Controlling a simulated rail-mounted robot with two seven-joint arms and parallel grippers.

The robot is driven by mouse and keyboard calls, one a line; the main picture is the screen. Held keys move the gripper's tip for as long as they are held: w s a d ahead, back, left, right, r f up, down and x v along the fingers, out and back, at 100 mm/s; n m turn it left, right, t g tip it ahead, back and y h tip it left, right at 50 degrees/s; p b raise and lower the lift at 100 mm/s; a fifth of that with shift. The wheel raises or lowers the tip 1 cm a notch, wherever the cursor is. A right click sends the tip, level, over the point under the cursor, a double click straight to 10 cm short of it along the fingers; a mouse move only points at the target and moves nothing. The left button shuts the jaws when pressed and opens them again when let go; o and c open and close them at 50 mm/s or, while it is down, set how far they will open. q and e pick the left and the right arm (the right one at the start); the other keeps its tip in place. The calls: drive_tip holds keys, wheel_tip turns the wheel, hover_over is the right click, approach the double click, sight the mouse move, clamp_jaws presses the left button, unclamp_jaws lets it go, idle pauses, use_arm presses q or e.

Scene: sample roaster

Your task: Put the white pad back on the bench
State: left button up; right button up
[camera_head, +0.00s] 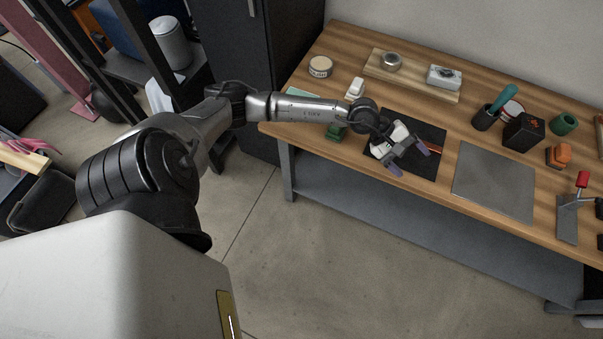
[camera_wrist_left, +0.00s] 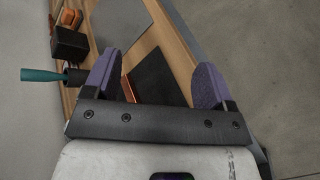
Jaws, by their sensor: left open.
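My left gripper (camera_head: 409,157) is over the front part of the black mat (camera_head: 432,131) on the bench (camera_head: 272,128). Its purple fingers are spread and nothing is between them; it also shows open in the left wrist view (camera_wrist_left: 157,70). I cannot identify the white pad for certain. A small white object (camera_head: 355,87) lies on the bench just behind my left forearm. A white sheet-like thing (camera_head: 158,96) shows by the dark rack at the left. An orange-red strip (camera_head: 434,148) lies on the black mat beside the fingers. My right gripper is not in view.
A grey plate (camera_head: 494,181) lies right of the mat. A wooden board (camera_head: 405,83) with a tin and a light block stands at the back.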

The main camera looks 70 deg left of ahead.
use_arm(q)
drive_tip(key=s+d+r+n+t, duration=0.25)
drive_tip(key=n+t, duration=0.25)
drive_tip(key=n, duration=0.4)
drive_tip(key=s+d+r+n+t, duration=0.1)
drive_tip(key=d+r+n+t, duration=0.25)
drive_tip(key=n, duration=0.45)
drive_tip(key=s+a+f+n+g+y, duration=0.25)
drive_tip(key=s+f+n+y, duration=0.35)
drive_tip(key=n, duration=0.9)
drive_tip(key=s+a+f+n+g+y, duration=0.1)
drive_tip(key=s+f+n+g+y, duration=0.2)
drive_tip(key=s+f+n+y, duration=0.75)
drive_tip(key=s+d+n+g+h, duration=0.5)
drive_tip(key=s+n+g+h, duration=0.2)
drive_tip(key=s+n, duration=0.3)
drive_tip(key=shift+s+f+n+g, duration=0.3)
drive_tip(key=shift+s+f+n, duration=0.1)
drive_tip(key=shift+n, duration=0.45)
